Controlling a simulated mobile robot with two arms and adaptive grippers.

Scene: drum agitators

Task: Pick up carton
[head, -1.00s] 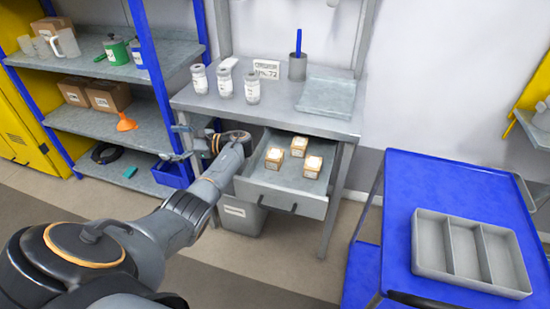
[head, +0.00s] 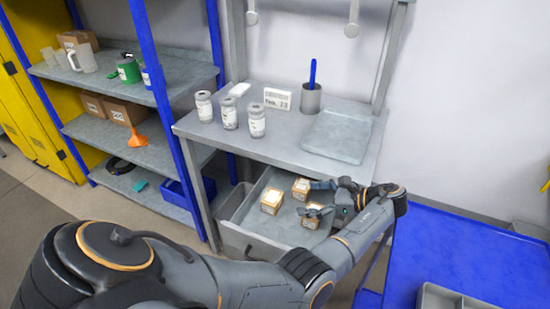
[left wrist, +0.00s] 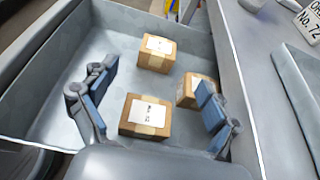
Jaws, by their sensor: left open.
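Three small brown cartons with white labels lie in the open grey drawer (head: 262,234) under the workbench. In the head view they are a left carton (head: 271,202), a back carton (head: 301,188) and a right carton (head: 312,219). My left gripper (head: 318,198) reaches in from the drawer's right side, open, and partly covers the right carton. In the left wrist view the open fingers (left wrist: 155,103) stand on either side of the nearest carton (left wrist: 146,116), with gaps visible. The back carton (left wrist: 197,90) is close to one finger and partly hidden by it. My right gripper is not in view.
The workbench top (head: 285,125) above the drawer holds several white jars (head: 229,112), a sign, a grey cup (head: 311,98) and a flat tray (head: 338,137). Shelves stand at the left. A blue cart (head: 450,245) with a grey divided tray (head: 450,299) stands at the right.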

